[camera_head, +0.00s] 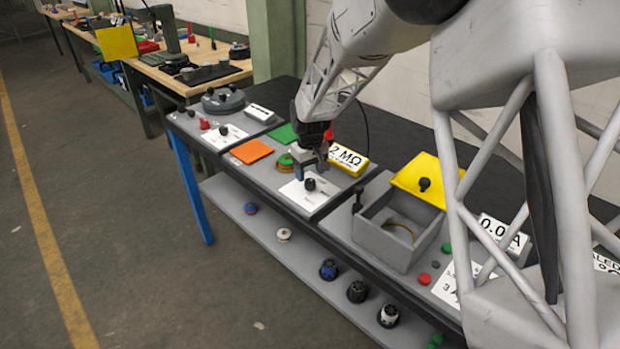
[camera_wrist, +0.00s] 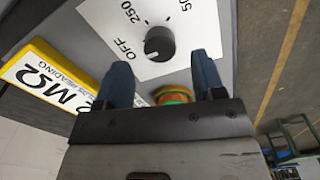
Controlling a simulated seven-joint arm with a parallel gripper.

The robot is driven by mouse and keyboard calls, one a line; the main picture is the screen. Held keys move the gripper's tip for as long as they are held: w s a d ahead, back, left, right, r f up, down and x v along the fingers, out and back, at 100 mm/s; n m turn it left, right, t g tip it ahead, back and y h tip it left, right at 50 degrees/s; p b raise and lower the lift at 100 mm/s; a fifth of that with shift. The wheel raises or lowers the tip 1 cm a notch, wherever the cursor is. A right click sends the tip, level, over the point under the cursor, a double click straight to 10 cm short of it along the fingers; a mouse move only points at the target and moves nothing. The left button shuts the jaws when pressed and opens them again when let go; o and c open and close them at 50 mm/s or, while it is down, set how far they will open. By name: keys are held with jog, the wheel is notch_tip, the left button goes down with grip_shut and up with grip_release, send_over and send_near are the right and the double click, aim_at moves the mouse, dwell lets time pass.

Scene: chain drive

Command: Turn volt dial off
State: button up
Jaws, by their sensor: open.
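The volt dial is a black round knob (camera_wrist: 159,44) on a white plate with the printed labels OFF, 250 and a partly cut-off 50. OFF is printed left of the knob in the wrist view. In the head view the knob (camera_head: 310,184) stands on the white plate (camera_head: 302,198) on a grey panel. My gripper (camera_head: 312,166) is just above and behind it. In the wrist view my gripper (camera_wrist: 161,72) has its two blue fingers apart, nothing between them, and the knob lies beyond their tips.
A yellow display (camera_head: 348,159) reading 2 MΩ stands close beside my gripper. A green and orange round part (camera_head: 285,163) sits left of it. Orange (camera_head: 251,151) and green pads lie further left. A grey box (camera_head: 390,238) with a yellow lid (camera_head: 427,182) stands to the right.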

aim_at(311, 181)
jog(key=shift+r, duration=1.9)
jog(key=shift+r, duration=0.1)
jog(key=shift+s+d+r, duration=0.15)
jog(key=shift+s, duration=0.05)
jog(key=s+d+r+m, duration=0.1)
jog(key=s+d+r, duration=0.3)
jog(key=s, duration=0.3)
jog(key=s+d+r+m+t, duration=0.1)
jog(key=s+d+r, duration=0.2)
jog(key=s+r, duration=0.25)
jog(key=s+d+r+m, duration=0.1)
jog(key=s+d+r, duration=0.3)
jog(key=s, duration=0.3)
jog(key=s+d+m, duration=0.1)
jog(key=s+d, duration=0.1)
jog(key=s, duration=0.9)
jog(key=s+d+m+t, duration=0.1)
jog(key=s+d+m, duration=0.1)
jog(key=s, duration=0.9)
jog(key=shift+s+d+r+t, duration=0.2)
jog(key=shift+s+d+t, duration=0.1)
jog(key=shift+d, duration=0.55)
